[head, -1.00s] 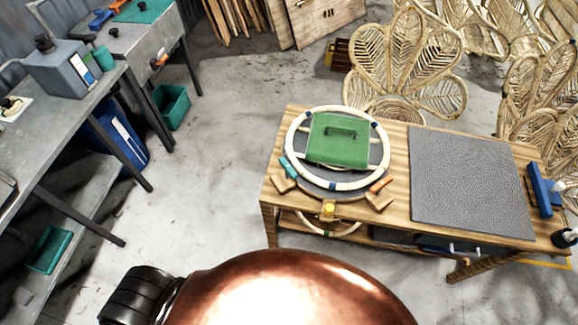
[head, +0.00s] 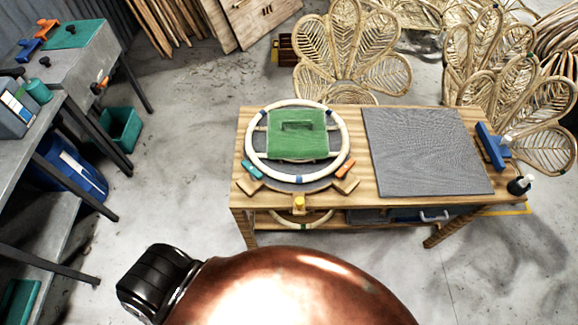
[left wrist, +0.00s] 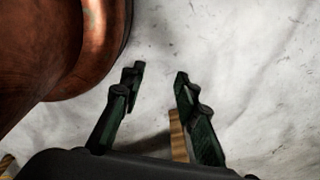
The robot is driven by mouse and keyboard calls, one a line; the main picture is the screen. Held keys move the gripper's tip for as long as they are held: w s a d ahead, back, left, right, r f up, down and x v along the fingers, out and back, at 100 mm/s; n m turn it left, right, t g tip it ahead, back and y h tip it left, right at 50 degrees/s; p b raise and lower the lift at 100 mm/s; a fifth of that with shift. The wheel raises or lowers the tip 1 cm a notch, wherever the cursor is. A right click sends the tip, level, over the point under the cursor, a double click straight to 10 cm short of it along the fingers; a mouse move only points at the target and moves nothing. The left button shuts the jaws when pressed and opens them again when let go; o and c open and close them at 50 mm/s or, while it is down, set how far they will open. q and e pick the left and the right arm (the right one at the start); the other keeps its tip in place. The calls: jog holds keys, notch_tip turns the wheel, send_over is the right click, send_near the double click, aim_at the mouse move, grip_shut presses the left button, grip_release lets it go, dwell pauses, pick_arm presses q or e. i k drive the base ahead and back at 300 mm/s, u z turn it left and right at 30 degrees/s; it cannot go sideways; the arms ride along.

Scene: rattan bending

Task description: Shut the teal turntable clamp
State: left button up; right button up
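The turntable (head: 312,186) stands on the left part of the wooden workbench, with a pale ring (head: 340,131) lying on it. A small teal clamp (head: 251,169) sits at the ring's lower left edge. An orange clamp (head: 345,169) sits at its lower right. Whether either clamp is open or shut is too small to tell. In the left wrist view my left gripper (left wrist: 158,75) is open, with its two dark fingers apart and bare floor between them. Neither gripper shows in the head view, and my right gripper is in no view.
A green block with a handle (head: 297,135) lies inside the ring. A grey mat (head: 425,150) covers the workbench (head: 390,196) to the right, beside a blue tool (head: 492,147). Rattan chairs (head: 350,55) stand behind. Metal tables (head: 70,75) stand at left.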

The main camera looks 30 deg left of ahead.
aim_at(255, 175)
jog(key=z, duration=1.2)
jog(key=k, duration=0.8)
jog(key=u, duration=1.1)
jog(key=i, duration=0.5)
